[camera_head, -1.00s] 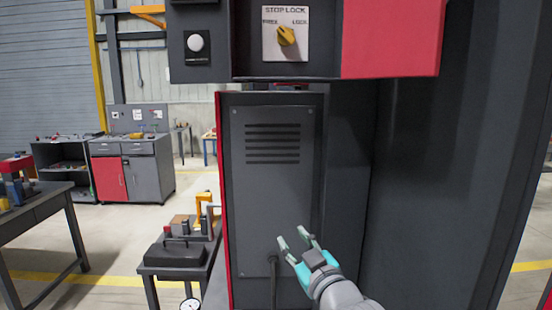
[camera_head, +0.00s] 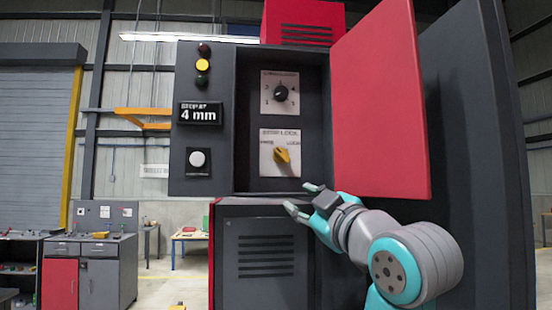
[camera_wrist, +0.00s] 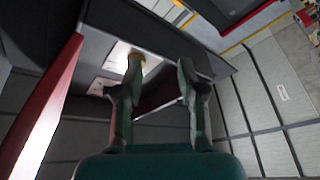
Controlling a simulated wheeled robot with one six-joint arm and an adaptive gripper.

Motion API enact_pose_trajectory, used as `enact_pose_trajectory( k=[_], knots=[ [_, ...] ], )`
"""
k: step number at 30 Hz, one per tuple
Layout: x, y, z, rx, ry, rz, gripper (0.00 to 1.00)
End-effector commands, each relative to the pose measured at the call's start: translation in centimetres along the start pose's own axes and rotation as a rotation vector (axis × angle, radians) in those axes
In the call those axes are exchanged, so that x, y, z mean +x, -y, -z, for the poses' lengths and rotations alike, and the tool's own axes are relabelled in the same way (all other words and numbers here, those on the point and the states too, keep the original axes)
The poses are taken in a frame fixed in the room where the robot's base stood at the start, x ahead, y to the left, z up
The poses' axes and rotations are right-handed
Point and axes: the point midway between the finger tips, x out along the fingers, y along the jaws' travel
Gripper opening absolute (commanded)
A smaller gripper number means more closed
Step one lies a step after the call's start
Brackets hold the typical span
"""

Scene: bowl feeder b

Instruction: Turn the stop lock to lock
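The stop lock is a yellow knob (camera_head: 282,155) on a white plate (camera_head: 267,168) inside the open control cabinet. Its narrow end points up and left, toward the left-hand label. My gripper (camera_head: 303,198) is open and empty, just below and right of the plate, at the cabinet's lower edge and apart from the knob. In the wrist view my gripper (camera_wrist: 160,66) shows its two fingers spread. The knob (camera_wrist: 138,57) shows there behind the left fingertip, which hides part of it.
A black dial (camera_head: 281,93) is above the knob. The open red door (camera_head: 380,105) stands right of the recess, close above my arm. A white button (camera_head: 198,158), a 4 mm display (camera_head: 200,113) and indicator lamps (camera_head: 203,65) are on the left. The vented lower cabinet (camera_head: 265,260) is below.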

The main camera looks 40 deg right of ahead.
Motion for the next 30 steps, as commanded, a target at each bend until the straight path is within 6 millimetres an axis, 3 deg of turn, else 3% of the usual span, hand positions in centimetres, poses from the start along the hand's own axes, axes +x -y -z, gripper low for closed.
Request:
enact_pose_trajectory(
  k=[6, 14, 30],
  knots=[
    [-2.0, -3.9, 3.7, -0.079, -0.007, -0.033, 0.40],
    [-2.5, -5.0, 4.8, -0.108, -0.005, -0.040, 0.40],
    [5.8, -5.2, 4.8, -0.106, -0.004, -0.038, 0.40]
  ],
)
